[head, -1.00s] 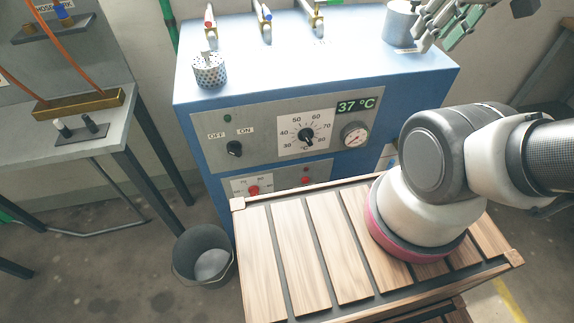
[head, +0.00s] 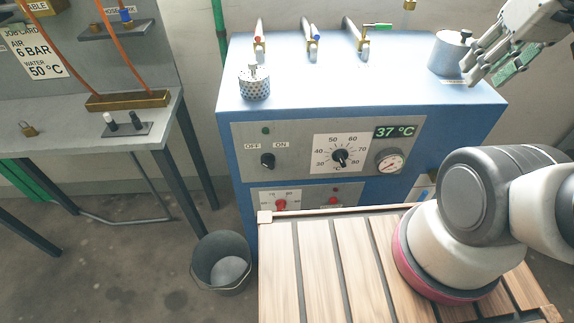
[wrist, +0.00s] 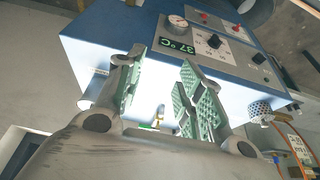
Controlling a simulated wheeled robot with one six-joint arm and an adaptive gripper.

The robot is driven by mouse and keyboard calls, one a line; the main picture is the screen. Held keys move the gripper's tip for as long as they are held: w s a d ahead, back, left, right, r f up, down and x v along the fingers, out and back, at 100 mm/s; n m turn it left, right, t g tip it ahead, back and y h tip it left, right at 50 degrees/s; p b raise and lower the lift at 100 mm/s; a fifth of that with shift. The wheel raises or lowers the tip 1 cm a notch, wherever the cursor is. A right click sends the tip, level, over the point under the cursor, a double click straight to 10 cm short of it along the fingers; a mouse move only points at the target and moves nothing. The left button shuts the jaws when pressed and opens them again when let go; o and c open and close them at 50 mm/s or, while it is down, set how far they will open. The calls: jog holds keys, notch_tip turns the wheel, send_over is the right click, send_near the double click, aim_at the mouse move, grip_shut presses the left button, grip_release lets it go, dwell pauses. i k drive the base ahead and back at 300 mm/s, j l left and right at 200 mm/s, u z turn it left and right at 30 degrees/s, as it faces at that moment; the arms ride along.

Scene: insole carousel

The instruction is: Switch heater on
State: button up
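The heater (head: 360,85) is a blue box with a grey front panel. Its black OFF/ON switch (head: 267,160) is at the panel's left, its pointer tilted toward OFF. A small dark green lamp (head: 266,130) above it looks unlit. The dial (head: 340,157) and a green 37 °C display (head: 396,132) are further right. My gripper (head: 490,62) is above the heater's right end, well away from the switch. In the wrist view my gripper (wrist: 157,95) has its green-padded fingers spread, with nothing between them; the heater's display (wrist: 176,47) shows beyond.
A metal canister (head: 450,52) stands on the heater's right end, close to my gripper. A perforated cylinder (head: 254,85) and several valves (head: 312,45) are on top. A slatted wooden deck (head: 310,265) lies before the heater, a bucket (head: 221,262) beside it. A bench (head: 70,135) stands left.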

aim_at(267, 160)
jog(key=k+l, duration=0.1)
jog(key=k, duration=0.45)
jog(key=k+l, duration=0.1)
jog(key=k, duration=0.45)
jog(key=l+u, duration=0.05)
